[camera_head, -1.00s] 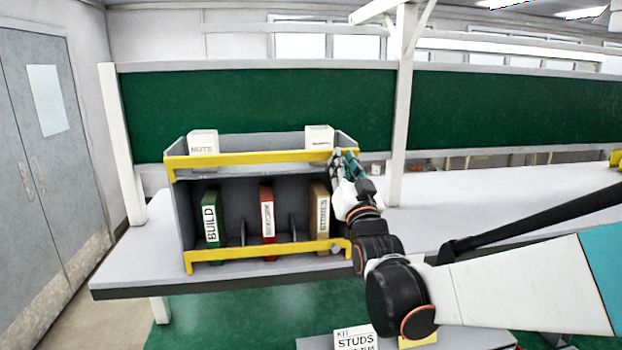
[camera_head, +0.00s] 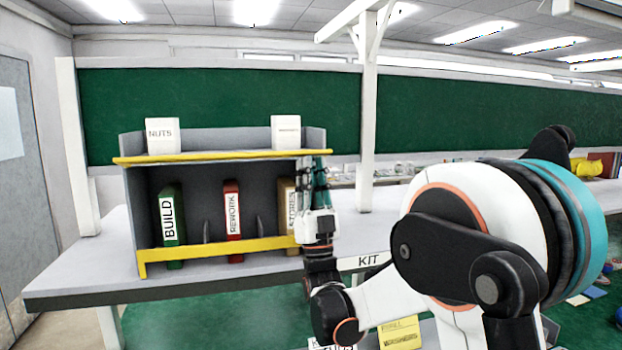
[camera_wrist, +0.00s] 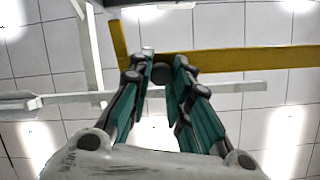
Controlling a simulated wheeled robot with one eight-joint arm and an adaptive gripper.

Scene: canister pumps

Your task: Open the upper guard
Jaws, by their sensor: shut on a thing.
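The upper guard (camera_head: 220,157) is a yellow bar along the front of the top shelf of the grey rack (camera_head: 133,195). In the head view it looks thin, nearly edge-on. My gripper (camera_head: 313,163) points upward at the bar's right end, with its teal and black fingers close together on it. In the wrist view, my fingertips (camera_wrist: 160,62) meet near the corner of the yellow guard (camera_wrist: 240,59), with a small grey round part between them. The exact contact is partly hidden by the fingers.
A lower yellow guard (camera_head: 215,248) crosses the binders labelled BUILD (camera_head: 170,215), REWORK (camera_head: 232,212) and a tan one (camera_head: 287,207). A NUTS box (camera_head: 162,136) and another white box (camera_head: 286,133) stand on top. A white post (camera_head: 368,120) rises right of the rack.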

